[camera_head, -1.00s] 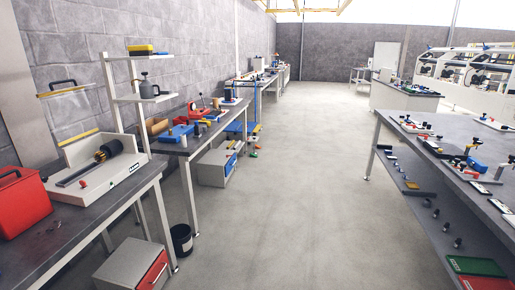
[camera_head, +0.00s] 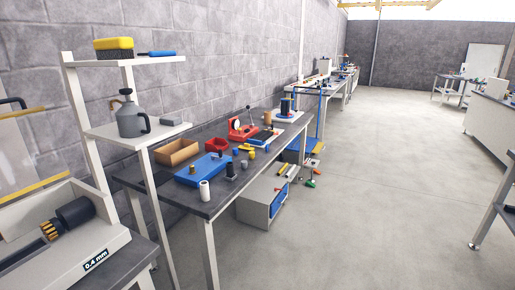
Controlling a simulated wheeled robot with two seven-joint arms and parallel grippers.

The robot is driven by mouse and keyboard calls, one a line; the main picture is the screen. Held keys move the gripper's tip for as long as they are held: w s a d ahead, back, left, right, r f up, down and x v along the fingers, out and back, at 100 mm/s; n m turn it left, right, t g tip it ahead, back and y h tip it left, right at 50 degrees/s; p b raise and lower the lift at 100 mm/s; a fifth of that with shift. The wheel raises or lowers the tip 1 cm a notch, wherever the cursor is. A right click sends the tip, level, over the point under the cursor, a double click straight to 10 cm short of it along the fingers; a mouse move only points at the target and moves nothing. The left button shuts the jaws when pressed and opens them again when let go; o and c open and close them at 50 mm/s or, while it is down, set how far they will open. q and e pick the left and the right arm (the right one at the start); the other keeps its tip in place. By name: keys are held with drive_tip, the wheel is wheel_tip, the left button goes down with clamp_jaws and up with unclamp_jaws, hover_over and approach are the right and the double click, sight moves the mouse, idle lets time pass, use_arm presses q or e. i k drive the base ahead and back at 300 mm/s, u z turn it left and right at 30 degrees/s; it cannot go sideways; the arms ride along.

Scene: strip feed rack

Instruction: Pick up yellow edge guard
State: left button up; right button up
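I cannot tell for sure which thing is the yellow edge guard. A small yellow piece (camera_head: 246,147) lies on the middle bench, behind the blue tray. A yellow strip (camera_head: 36,190) runs along the machine at the left edge. A small yellow item (camera_head: 283,169) shows low down beside the grey box with the blue front. Neither of my grippers is in view.
The middle bench (camera_head: 217,199) carries a blue tray (camera_head: 205,168), a cardboard box (camera_head: 177,152) and a red bin (camera_head: 216,145). A shelf stand (camera_head: 165,131) with an oil can (camera_head: 131,119) rises at its near end. The floor (camera_head: 390,190) to the right is open.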

sight(246, 146)
drive_tip(key=u, duration=0.1)
drive_tip(key=i, duration=0.9)
drive_tip(key=u, duration=0.1)
